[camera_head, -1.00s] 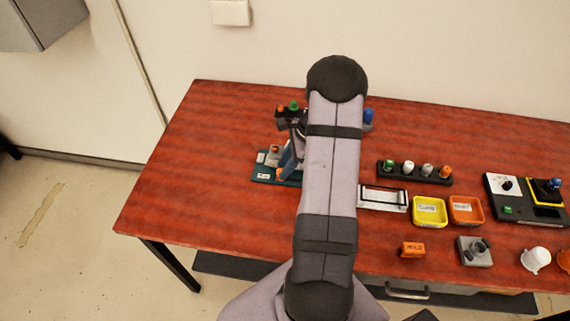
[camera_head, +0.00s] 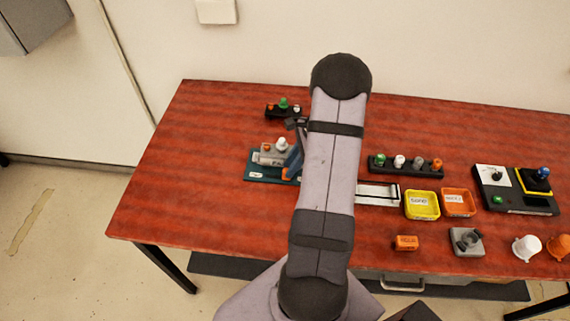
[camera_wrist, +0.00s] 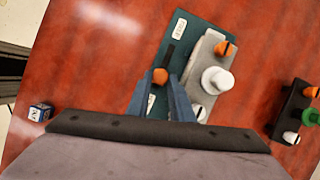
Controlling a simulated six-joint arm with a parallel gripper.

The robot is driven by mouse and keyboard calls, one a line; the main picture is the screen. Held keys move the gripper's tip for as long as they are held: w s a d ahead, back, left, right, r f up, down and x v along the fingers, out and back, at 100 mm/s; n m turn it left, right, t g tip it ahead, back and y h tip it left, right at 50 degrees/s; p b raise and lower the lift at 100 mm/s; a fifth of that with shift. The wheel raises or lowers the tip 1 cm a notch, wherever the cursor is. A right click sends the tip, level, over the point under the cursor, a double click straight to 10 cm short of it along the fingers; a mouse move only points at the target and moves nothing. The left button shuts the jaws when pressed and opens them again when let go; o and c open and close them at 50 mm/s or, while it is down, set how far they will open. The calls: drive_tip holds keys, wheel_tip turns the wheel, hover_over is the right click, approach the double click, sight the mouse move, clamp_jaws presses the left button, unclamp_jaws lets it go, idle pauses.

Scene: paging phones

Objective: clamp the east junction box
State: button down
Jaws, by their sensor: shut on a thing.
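The junction box is a grey block (camera_wrist: 208,72) with a white knob (camera_wrist: 217,80) and an orange knob (camera_wrist: 225,48) on top. It sits on a teal board (camera_wrist: 187,27) with a white label that I cannot read. The board also shows in the head view (camera_head: 257,179), at the left of the table. My gripper (camera_wrist: 160,84) has two blue fingers over the board, beside the block. It is shut on a small orange-tipped part (camera_wrist: 160,75), seemingly a clamp handle, next to a dark bar (camera_wrist: 169,54). My arm hides the board's right side in the head view.
A dark rack (camera_head: 270,112) with orange, green and white pegs stands behind the board. Right of my arm are another peg rack (camera_head: 405,169), yellow (camera_head: 422,216) and orange (camera_head: 459,210) bins and a control panel (camera_head: 525,204).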

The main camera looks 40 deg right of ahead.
drive_tip(key=shift+s+d, duration=0.1)
drive_tip(key=shift+d, duration=0.05)
drive_tip(key=c, duration=1.8)
unclamp_jaws()
drive_tip(key=shift+c, duration=0.2)
drive_tip(key=shift+s, duration=0.1)
drive_tip(key=shift+d+r, duration=0.1)
drive_tip(key=shift+r, duration=0.15)
drive_tip(key=b+v, duration=0.2)
drive_tip(key=v, duration=0.5)
